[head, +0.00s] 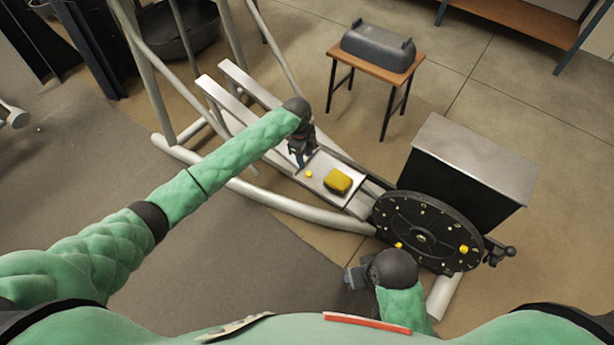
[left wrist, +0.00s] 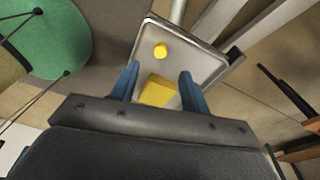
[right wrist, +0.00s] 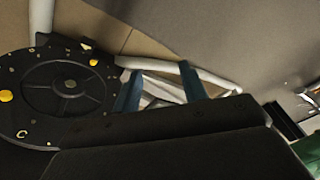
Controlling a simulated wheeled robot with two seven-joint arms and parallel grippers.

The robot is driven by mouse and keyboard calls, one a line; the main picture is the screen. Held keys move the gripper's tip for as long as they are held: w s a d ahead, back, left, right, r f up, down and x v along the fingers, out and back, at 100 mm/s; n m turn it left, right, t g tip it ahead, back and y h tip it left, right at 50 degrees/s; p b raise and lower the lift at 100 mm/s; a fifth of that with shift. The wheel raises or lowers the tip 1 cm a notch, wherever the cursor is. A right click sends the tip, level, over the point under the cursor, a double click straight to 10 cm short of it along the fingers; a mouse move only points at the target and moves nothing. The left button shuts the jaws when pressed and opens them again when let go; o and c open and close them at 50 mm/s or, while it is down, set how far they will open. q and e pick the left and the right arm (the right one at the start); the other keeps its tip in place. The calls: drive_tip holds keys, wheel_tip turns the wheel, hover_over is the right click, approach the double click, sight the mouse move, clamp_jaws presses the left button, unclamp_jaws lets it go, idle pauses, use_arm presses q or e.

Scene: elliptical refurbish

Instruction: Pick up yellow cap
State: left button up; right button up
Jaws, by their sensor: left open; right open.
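A small round yellow cap (head: 309,174) lies on a silver tray (head: 322,168) on the elliptical frame. The cap also shows in the left wrist view (left wrist: 160,51), beyond the fingertips. A larger yellow block (head: 337,180) lies on the same tray, and in the left wrist view it shows (left wrist: 157,91) between the blue fingers. My left gripper (head: 300,162) is open and empty above the tray, close to the cap. My right gripper (head: 354,279) is open and empty beside the black wheel (head: 420,225). Yellow pieces sit on this wheel, one at its right side (head: 463,249).
A black box with a grey top (head: 478,150) stands behind the wheel. A small wooden table (head: 376,66) holds a grey cover (head: 378,46). White frame tubes (head: 270,200) run along the machine. Open floor lies to the right.

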sight(308, 173)
use_arm(q)
wheel_tip(308, 173, down, 3)
drive_tip(key=m, duration=0.2)
drive_tip(key=shift+s+d+r+m, duration=0.1)
drive_tip(key=shift+d+r+m, duration=0.1)
drive_tip(key=shift+m, duration=0.1)
drive_tip(key=f, duration=0.1)
drive_tip(key=f+p, duration=0.1)
drive_tip(key=f, duration=0.2)
drive_tip(key=shift+s+d+f+p, duration=0.2)
drive_tip(key=shift+d+f+p, duration=0.1)
drive_tip(key=shift+p, duration=0.1)
drive_tip(key=shift+f, duration=0.35)
use_arm(e)
drive_tip(key=d+r, duration=0.1)
drive_tip(key=s+d+r, duration=0.1)
drive_tip(key=r, duration=0.1)
drive_tip(key=shift+g+h, duration=0.4)
use_arm(q)
drive_tip(key=shift+c, duration=0.3)
clamp_jaws()
use_arm(e)
drive_tip(key=shift+d+f, duration=0.1)
drive_tip(key=shift+d, duration=0.05)
